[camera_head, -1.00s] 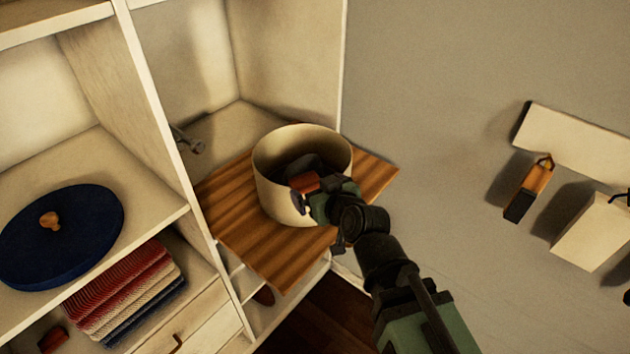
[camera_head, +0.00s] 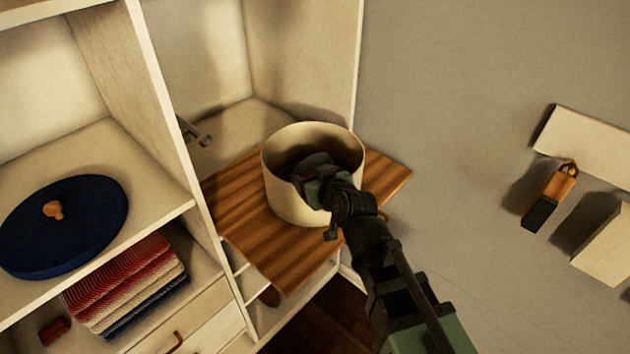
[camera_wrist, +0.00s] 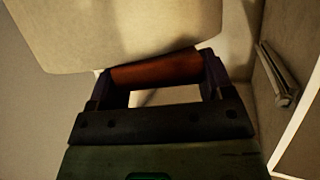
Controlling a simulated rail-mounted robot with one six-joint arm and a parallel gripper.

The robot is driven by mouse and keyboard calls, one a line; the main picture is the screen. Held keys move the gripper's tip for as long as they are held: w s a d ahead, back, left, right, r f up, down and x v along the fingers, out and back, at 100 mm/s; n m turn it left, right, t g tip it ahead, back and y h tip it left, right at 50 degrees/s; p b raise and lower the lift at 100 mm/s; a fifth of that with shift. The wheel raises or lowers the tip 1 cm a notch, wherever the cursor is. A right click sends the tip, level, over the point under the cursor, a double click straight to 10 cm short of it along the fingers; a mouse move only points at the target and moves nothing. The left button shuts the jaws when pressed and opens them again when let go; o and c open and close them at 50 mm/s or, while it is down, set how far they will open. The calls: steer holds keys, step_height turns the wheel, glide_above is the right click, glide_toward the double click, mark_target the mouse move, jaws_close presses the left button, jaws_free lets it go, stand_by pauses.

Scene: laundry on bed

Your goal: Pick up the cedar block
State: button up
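A reddish-brown block, which I take as the cedar block (camera_wrist: 157,69), lies between the two fingers of my gripper (camera_wrist: 158,84) in the wrist view. Both fingers appear to touch its ends, with a gap between block and palm. In the head view my gripper (camera_head: 318,172) is over the opening of a cream round bin (camera_head: 294,203), and a bit of the red block (camera_head: 318,159) shows. I cannot tell how far it is below the rim. A similar small red-brown block (camera_head: 54,332) lies on the lower shelf at far left.
The bin stands on a striped wooden board (camera_head: 240,215) in a cream cabinet. A metal rod (camera_head: 195,133) sticks out beside it. A blue round lid (camera_head: 70,240) and folded striped cloths (camera_head: 125,285) are on the left shelves. An orange-and-black tool (camera_head: 550,197) hangs at right.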

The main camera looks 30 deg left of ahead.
steer(key=shift+c, duration=1.1)
steer(key=shift+r, duration=0.1)
step_height(320, 180, up, 20)
steer(key=p, duration=2)
steer(key=shift+f, duration=0.2)
